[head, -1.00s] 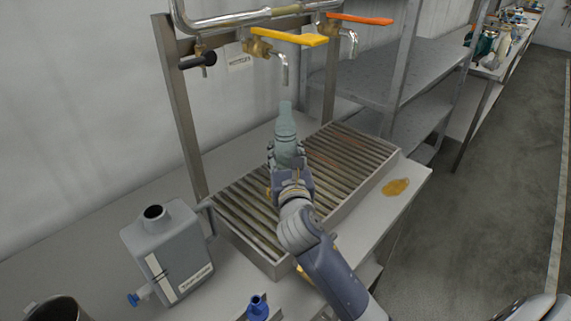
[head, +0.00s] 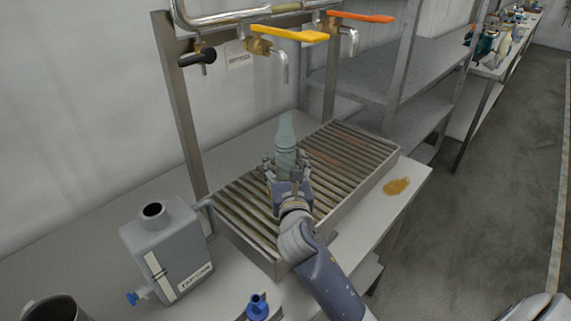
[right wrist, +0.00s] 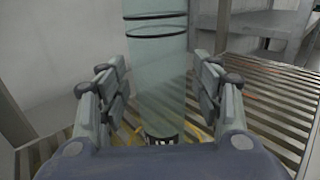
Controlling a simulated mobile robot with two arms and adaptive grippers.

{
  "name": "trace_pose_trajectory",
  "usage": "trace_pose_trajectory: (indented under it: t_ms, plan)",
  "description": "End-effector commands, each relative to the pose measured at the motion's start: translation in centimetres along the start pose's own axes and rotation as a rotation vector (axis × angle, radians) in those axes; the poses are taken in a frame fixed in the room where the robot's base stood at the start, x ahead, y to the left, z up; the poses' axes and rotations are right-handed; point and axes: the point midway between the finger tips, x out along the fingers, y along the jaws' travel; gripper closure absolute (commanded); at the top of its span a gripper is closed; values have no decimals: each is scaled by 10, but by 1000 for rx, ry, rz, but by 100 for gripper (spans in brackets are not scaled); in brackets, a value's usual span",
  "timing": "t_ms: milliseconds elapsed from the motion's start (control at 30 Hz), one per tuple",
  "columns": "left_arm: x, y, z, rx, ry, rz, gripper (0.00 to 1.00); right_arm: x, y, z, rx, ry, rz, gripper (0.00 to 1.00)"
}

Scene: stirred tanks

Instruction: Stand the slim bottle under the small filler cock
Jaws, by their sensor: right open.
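The slim bottle (head: 285,140), pale blue-green and see-through, stands upright over the slatted drip grate (head: 334,207). It also shows in the right wrist view (right wrist: 158,85), with dark rings around it and its base low at the slats. My right gripper (head: 287,167) is open, its fingers on both sides of the bottle, with a gap clear on the right side in the wrist view. The small cock with a black handle (head: 198,57) hangs at the left end of the pipe, up and left of the bottle. My left gripper is not in view.
A yellow-lever cock (head: 290,34) and an orange-lever cock (head: 361,17) share the pipe. A grey canister (head: 167,250) stands left of the grate, a blue-capped item (head: 257,306) in front. An amber puddle (head: 397,186) lies to the right.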

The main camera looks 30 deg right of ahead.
Motion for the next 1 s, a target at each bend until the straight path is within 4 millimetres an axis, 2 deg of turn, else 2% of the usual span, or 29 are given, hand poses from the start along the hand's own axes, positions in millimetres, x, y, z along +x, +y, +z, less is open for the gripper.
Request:
trace_pose_trajectory:
  t_ms: [167, 233, 700, 833, 1000]
  plan:
    - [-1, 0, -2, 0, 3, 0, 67, -1, 0, 4, 2, 0, 0, 40]
    - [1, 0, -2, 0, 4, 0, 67, -9, 0, 1, 0, 2, 1, 40]
    - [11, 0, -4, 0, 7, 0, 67, -101, 0, 1, 1, 2, 0, 40]
    - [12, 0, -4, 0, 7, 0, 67, -115, 0, 2, 1, 0, 0, 40]
    - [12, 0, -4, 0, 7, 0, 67, -120, 0, 3, 1, 0, -1, 40]
